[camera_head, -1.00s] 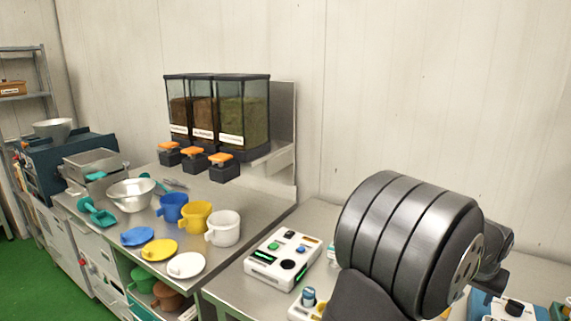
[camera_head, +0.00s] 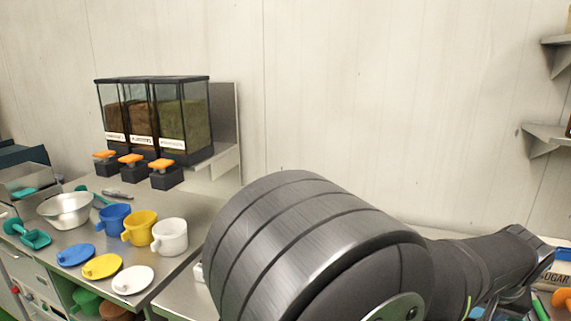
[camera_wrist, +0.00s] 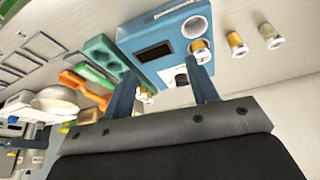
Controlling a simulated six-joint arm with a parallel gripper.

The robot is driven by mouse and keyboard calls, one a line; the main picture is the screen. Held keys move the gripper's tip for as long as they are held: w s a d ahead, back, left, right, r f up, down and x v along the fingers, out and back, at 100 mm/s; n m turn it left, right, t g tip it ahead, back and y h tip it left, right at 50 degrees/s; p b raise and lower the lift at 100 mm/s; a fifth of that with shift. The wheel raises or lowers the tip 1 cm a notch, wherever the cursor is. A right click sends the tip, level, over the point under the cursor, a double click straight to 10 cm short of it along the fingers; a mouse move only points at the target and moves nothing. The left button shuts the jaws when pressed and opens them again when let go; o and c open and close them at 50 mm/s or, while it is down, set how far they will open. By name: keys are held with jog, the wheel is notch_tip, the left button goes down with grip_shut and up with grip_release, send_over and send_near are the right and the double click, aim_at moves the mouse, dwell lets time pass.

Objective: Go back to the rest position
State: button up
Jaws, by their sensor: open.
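My gripper (camera_wrist: 165,95) shows in the wrist view with its two fingers apart, open, with nothing held between them. Past the fingertips, a blue device (camera_wrist: 158,45) with a dark display and a round white opening stands on a pale surface. Small cylinders with yellow bands stand at and beside the device. In the head view my dark arm fills the lower middle and right, and my gripper itself cannot be made out there.
In the head view, the counter holds a blue cup (camera_head: 113,218), a yellow cup (camera_head: 140,228), a white cup (camera_head: 170,236), lids and a metal bowl (camera_head: 65,210). Three dispensers (camera_head: 155,115) stand behind. In the wrist view, a green tray (camera_wrist: 103,55) and an orange tool (camera_wrist: 82,88) lie left of the device.

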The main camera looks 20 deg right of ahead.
jog(key=w+f, duration=0.3)
jog(key=w+d+f, duration=0.1)
jog(key=w+f, duration=0.1)
jog(key=w, duration=0.1)
jog(key=w+f, duration=0.3)
jog(key=shift+d+f, duration=0.15)
jog(key=shift+f, duration=0.7)
jog(key=o, duration=1)
jog(key=shift+o, duration=0.2)
jog(key=s+a+r+m+t+h, duration=0.1)
jog(key=a+r+m+h, duration=0.1)
jog(key=a+h, duration=0.35)
jog(key=s+a+r+m+t+h, duration=0.1)
jog(key=s+a+r+h, duration=0.15)
jog(key=a, duration=0.55)
jog(key=r+x, duration=0.1)
jog(key=x, duration=0.9)
jog(key=shift+w+d, duration=0.3)
jog(key=shift+w, duration=0.05)
